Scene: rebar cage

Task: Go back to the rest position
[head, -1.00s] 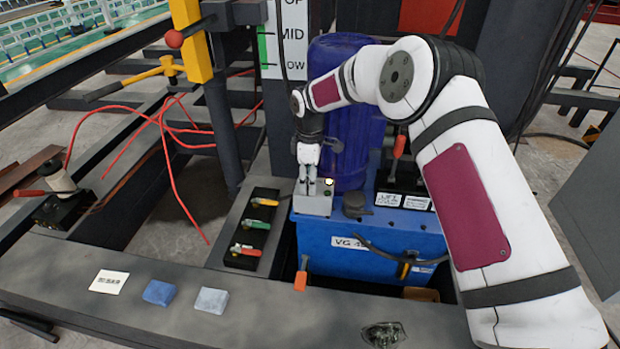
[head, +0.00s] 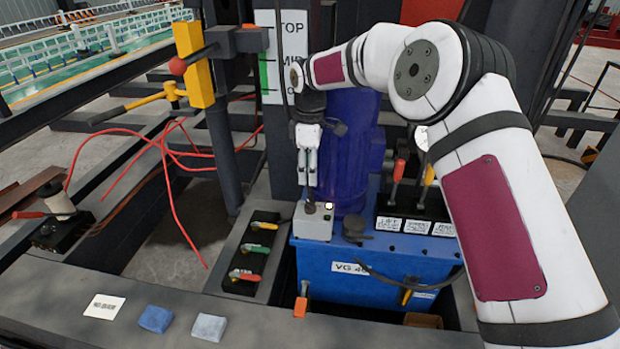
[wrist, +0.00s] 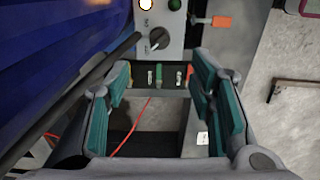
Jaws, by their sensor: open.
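My gripper (head: 308,183) hangs pointing down in front of the blue motor cylinder, just above the grey switch box (head: 313,222). In the wrist view its two teal-padded fingers (wrist: 163,95) stand wide apart with nothing between them. The switch box also shows at the top of the wrist view (wrist: 172,55), with a dark rotary knob (wrist: 158,40), a green button and a lit white lamp. My white and maroon arm reaches in from the right and hides part of the area behind it.
The blue VG unit (head: 395,268) carries the switch box and labelled levers (head: 397,172). A black panel (head: 250,253) with coloured handles lies to its left. Blue (head: 155,319) and grey (head: 209,327) blocks lie on the front beam. Red cable (head: 172,190) loops at the left.

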